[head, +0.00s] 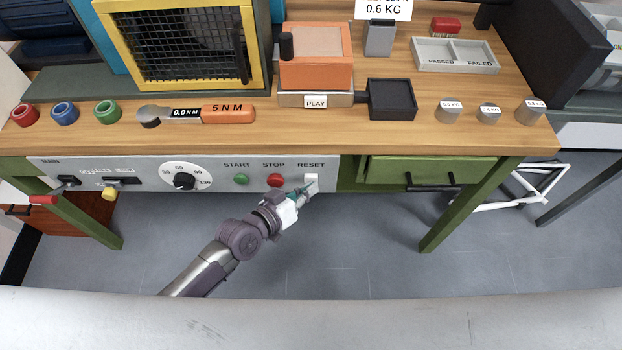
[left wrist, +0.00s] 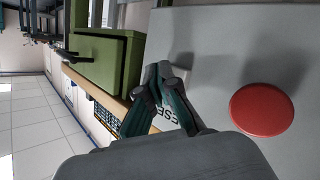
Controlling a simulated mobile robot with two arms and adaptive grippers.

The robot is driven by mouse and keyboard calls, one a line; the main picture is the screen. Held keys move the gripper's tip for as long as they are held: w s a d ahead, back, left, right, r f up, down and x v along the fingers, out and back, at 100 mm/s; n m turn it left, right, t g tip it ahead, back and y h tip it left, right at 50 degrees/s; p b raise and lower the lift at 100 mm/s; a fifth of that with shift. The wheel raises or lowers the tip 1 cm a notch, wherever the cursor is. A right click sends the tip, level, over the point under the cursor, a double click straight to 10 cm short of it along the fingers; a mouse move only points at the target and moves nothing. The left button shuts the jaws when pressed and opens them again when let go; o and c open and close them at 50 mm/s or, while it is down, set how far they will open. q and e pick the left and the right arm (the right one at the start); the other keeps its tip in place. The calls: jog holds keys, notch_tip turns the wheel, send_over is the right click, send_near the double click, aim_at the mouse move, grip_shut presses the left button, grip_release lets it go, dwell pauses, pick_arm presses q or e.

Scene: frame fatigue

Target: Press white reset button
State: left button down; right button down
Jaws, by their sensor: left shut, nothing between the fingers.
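The white reset button (head: 312,179) is at the right end of the grey control panel (head: 215,189), under the label RESET. It also shows in the left wrist view, as a pale block (left wrist: 163,69) just beyond the fingertips and partly hidden by them. My left gripper (head: 305,190) is shut and empty, with its tips at the button's lower left edge. In the left wrist view the fingertips (left wrist: 162,84) overlap the button; I cannot tell whether they touch it. My right gripper is not in view.
The red stop button (head: 275,180) is close left of the gripper and shows large in the left wrist view (left wrist: 262,109). The green start button (head: 241,179) and a dial (head: 185,180) are farther left. A green drawer (head: 430,172) with a black handle is to the right.

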pick_arm(q)
jog(key=shift+w, duration=0.25)
dwell(0.3)
jog(key=shift+s+r, duration=0.1)
jog(key=shift+s+p, duration=0.35)
jog(key=shift+s, duration=0.4)
jog(key=s+p, duration=0.2)
jog(key=s, duration=0.3)
dwell(0.9)
